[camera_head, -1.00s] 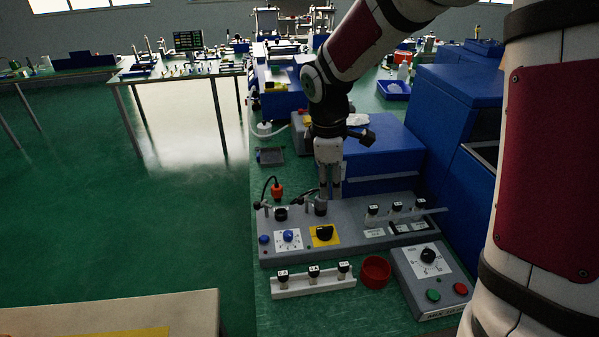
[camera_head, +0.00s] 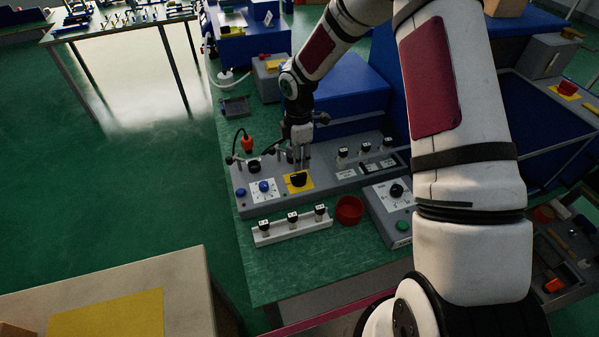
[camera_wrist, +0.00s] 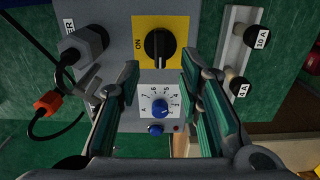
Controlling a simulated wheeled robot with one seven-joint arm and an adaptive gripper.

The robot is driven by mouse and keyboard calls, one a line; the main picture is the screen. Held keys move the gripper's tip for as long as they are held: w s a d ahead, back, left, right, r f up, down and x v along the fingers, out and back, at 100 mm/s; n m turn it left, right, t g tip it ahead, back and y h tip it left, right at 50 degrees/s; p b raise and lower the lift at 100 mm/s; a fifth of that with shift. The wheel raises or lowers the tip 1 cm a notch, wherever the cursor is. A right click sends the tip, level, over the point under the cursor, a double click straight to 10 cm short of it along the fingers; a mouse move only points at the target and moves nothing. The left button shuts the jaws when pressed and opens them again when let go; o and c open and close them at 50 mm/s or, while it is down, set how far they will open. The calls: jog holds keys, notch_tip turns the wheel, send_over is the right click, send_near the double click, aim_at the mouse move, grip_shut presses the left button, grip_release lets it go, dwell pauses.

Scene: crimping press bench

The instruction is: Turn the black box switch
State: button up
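A black rotary switch (camera_head: 298,179) sits on a yellow plate on the sloping face of the grey control panel (camera_head: 335,183). In the wrist view the black switch (camera_wrist: 159,45) is at the top middle, with its bar pointing up and down the picture and "ON" printed left of it. My gripper (camera_head: 301,163) is just above and behind the switch in the head view. In the wrist view my gripper (camera_wrist: 157,75) has its two fingers wide apart, one on each side of the switch, with nothing between them. I cannot tell whether a finger touches the panel.
A blue knob (camera_head: 264,186) on a white dial is left of the switch. A grey box with a black knob (camera_head: 396,191) is at the right. An orange plug (camera_head: 247,143) and cable are at the back left.

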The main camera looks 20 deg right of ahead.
aim_at(299, 174)
notch_tip(299, 174, down, 7)
jog(key=shift+f+p, duration=0.1)
jog(key=shift+p, duration=0.35)
jog(key=shift+c, duration=0.3)
grip_shut()
